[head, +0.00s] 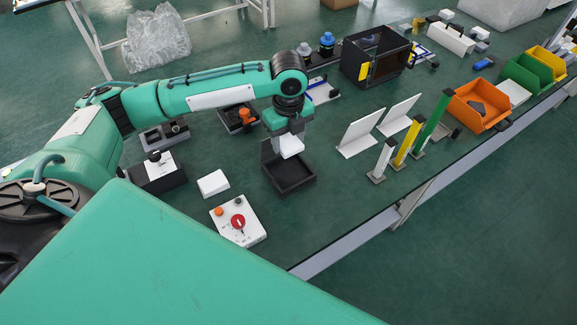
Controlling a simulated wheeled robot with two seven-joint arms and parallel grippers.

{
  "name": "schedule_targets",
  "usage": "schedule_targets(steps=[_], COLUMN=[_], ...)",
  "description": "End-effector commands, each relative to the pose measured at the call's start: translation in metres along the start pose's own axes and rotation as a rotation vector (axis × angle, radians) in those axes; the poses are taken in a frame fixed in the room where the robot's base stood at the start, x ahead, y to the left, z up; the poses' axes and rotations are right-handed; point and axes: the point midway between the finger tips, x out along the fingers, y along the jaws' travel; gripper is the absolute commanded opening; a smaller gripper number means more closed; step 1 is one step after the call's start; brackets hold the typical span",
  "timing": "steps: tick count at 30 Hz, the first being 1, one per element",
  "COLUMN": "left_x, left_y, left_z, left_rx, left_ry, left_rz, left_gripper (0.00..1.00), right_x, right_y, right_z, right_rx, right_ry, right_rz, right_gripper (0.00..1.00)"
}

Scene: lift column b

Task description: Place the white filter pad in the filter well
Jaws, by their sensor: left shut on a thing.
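My left gripper (288,129) reaches down from the upper left and is shut on a white piece, which looks like the filter pad (291,147). The gripper body hides the pad's upper part. Below it on the green table is a black open-topped box with a raised back wall, which looks like the filter well (293,187). The pad shows over the box opening, near its back; I cannot tell whether it touches the box. My right gripper is not in view.
A white block (213,184) and a white control box with a red knob (238,221) stand to the left. White upright plates (360,134) and coloured posts (403,143) stand to the right. The green table (330,210) is clear in front of the black box.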

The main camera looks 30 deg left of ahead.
Motion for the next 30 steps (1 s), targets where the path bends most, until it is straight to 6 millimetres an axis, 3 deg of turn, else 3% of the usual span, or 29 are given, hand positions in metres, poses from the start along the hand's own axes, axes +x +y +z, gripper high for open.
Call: schedule_targets(steps=[3, 9, 16, 23, 30], left_x=[0.032, 0.068, 0.084, 0.116, 0.118], left_y=[0.001, 0.000, 0.000, 0.000, 0.000], left_z=[-0.001, -0.001, -0.001, 0.000, 0.000], left_rx=[0.000, 0.000, 0.000, -0.001, 0.000], left_ry=[0.002, 0.001, 0.000, 0.000, 0.000], left_rz=[0.005, 0.001, 0.000, 0.001, 0.000], left_gripper=[0.32, 0.32, 0.32, 0.32, 0.32], right_x=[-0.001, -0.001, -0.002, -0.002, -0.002], right_y=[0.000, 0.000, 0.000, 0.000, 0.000], right_z=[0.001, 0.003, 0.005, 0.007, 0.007], right_rx=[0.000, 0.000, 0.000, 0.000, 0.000], right_ry=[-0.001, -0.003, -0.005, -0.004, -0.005], right_rz=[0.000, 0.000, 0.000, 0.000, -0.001], right_gripper=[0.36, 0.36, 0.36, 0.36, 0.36])
